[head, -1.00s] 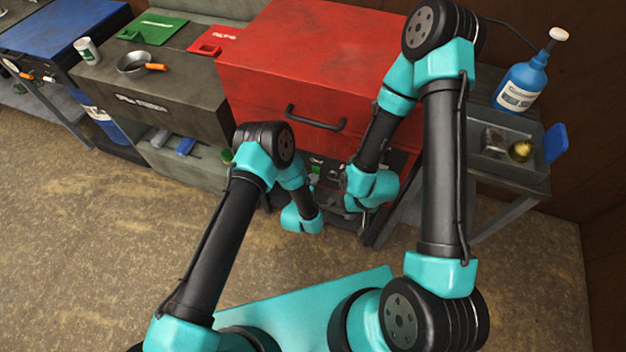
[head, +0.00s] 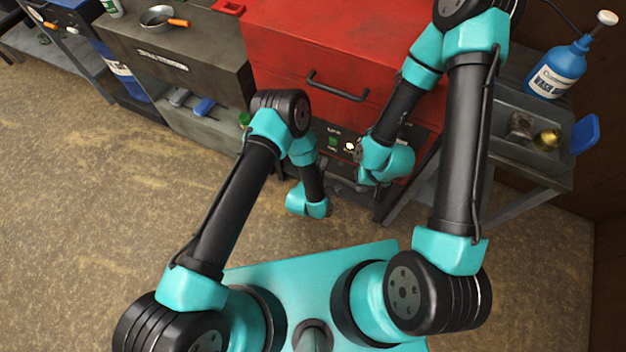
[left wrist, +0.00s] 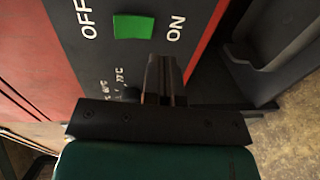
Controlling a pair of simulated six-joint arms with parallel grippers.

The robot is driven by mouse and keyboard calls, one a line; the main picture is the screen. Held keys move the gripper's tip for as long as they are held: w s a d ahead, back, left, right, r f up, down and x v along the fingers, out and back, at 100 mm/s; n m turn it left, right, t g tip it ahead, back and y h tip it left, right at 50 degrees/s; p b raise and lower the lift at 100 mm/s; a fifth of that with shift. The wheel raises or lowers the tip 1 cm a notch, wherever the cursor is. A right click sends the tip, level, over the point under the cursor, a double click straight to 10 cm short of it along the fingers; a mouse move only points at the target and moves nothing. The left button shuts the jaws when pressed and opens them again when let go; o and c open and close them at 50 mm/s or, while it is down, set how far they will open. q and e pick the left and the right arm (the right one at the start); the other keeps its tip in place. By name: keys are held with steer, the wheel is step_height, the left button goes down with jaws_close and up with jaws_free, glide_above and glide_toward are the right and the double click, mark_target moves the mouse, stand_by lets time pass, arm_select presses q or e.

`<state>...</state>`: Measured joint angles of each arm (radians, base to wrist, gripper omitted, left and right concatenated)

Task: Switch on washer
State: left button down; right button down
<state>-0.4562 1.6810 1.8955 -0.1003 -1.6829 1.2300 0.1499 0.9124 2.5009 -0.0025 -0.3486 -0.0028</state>
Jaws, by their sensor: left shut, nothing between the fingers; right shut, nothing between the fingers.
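The washer (head: 330,45) is a large red machine with a dark handle on its front. Its dark control panel carries a green switch (head: 333,143). In the left wrist view the green switch (left wrist: 133,27) sits between the labels OFF and ON; I cannot tell its setting. My left gripper (left wrist: 165,75) is shut and empty, in front of the panel's lower part, apart from the switch in the picture. In the head view its jaws are hidden behind my left arm. My right gripper (head: 346,186) is shut below the panel, mostly hidden by its wrist.
A grey metal cart (head: 530,165) with a blue spray bottle (head: 558,70) stands right of the washer. A grey counter (head: 170,60) with a pan (head: 158,18) stands left. The floor in front is clear.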

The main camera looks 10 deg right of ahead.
arm_select(q)
steer(key=s+a+f, duration=0.1)
steer(key=s+a, duration=0.3)
steer(key=s, duration=0.2)
steer(key=shift+s+a, duration=0.25)
steer(key=shift+a, duration=0.1)
steer(key=shift+w, duration=0.1)
steer(key=w+a+r+m+g+y, duration=0.2)
steer(key=a+g, duration=0.1)
steer(key=a, duration=0.4)
steer(key=w+a+r+m+g+y, duration=0.1)
steer(key=w+a+m+g+y, duration=0.15)
steer(key=a, duration=0.55)
steer(key=s+a+r+m+g, duration=0.2)
steer(key=s+a+r+g, duration=0.1)
steer(key=s+a, duration=0.3)
steer(key=s+a+r+m+g+y, duration=0.1)
steer(key=s+a+r+m+g, duration=0.1)
steer(key=s+a+r+g, duration=0.2)
steer(key=s+a, duration=0.3)
steer(key=a, duration=0.3)
steer(key=shift+s+r, duration=0.15)
steer(key=shift+r, duration=0.2)
steer(key=shift+m+y, duration=0.25)
